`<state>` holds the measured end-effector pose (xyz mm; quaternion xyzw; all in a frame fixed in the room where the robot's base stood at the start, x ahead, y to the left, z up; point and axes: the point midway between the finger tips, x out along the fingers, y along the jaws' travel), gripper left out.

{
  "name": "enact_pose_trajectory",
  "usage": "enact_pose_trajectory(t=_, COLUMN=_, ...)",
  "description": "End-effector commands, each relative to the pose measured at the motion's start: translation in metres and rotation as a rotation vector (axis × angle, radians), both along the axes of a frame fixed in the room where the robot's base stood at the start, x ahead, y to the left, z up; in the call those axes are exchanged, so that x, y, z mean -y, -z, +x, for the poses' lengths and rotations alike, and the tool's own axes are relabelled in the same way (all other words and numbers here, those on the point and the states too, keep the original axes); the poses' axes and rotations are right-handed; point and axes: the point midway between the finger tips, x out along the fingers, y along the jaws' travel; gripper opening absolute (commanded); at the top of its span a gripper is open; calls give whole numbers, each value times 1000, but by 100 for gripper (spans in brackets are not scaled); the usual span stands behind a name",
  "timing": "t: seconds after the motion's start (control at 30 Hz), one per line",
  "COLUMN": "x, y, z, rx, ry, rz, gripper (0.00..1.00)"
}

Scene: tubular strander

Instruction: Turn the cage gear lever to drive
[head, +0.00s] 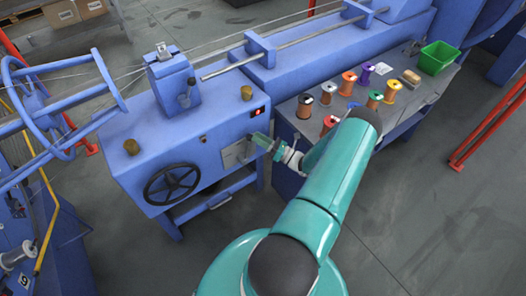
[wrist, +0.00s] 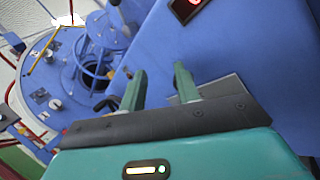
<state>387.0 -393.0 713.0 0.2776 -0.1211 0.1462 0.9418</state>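The blue gear housing (head: 185,150) stands left of centre in the head view. A light grey plate (head: 236,153) is on its front face. The plate also shows in the wrist view (wrist: 222,88), partly behind the right finger. I cannot clearly make out the cage gear lever; my gripper may hide it in the head view. My gripper (head: 263,143) is just right of the plate, near the housing's front face. In the wrist view its two green fingers (wrist: 160,85) stand apart with nothing visibly held between them. A small dark curved part (wrist: 104,103) shows beside the left finger; I cannot tell what it is.
A black handwheel (head: 172,186) is on the housing front, left of the plate. A red-lit display (head: 257,111) is above my gripper. A bench (head: 425,98) with several wire spools and a green bin (head: 438,57) stands right. Open floor lies at the lower right.

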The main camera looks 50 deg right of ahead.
Motion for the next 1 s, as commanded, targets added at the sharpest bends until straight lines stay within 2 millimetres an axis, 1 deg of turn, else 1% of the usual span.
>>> enact_pose_trajectory(t=0.03, x=-4, y=-9, z=-5, rx=-1, ry=1, rz=0, gripper=32)
enact_pose_trajectory(t=0.07, x=-7, y=-14, z=-8, rx=0, ry=0, rz=0, gripper=32)
enact_pose_trajectory(t=0.3, x=-43, y=-34, z=-43, rx=-2, ry=1, rz=2, gripper=32)
enact_pose_trajectory(t=0.5, x=-64, y=-47, z=-63, rx=-1, ry=0, rz=0, gripper=32)
enact_pose_trajectory(t=0.63, x=-70, y=-50, z=-69, rx=-2, ry=0, rz=1, gripper=32)
enact_pose_trajectory(t=0.87, x=-71, y=-50, z=-69, rx=-1, ry=0, rz=0, gripper=32)
enact_pose_trajectory(t=0.9, x=-71, y=-50, z=-69, rx=-1, ry=0, rz=0, gripper=30)
enact_pose_trajectory(t=0.97, x=-71, y=-50, z=-69, rx=-2, ry=-2, rz=3, gripper=18)
enact_pose_trajectory(t=1.0, x=-71, y=-49, z=-69, rx=-6, ry=-5, rz=12, gripper=10)
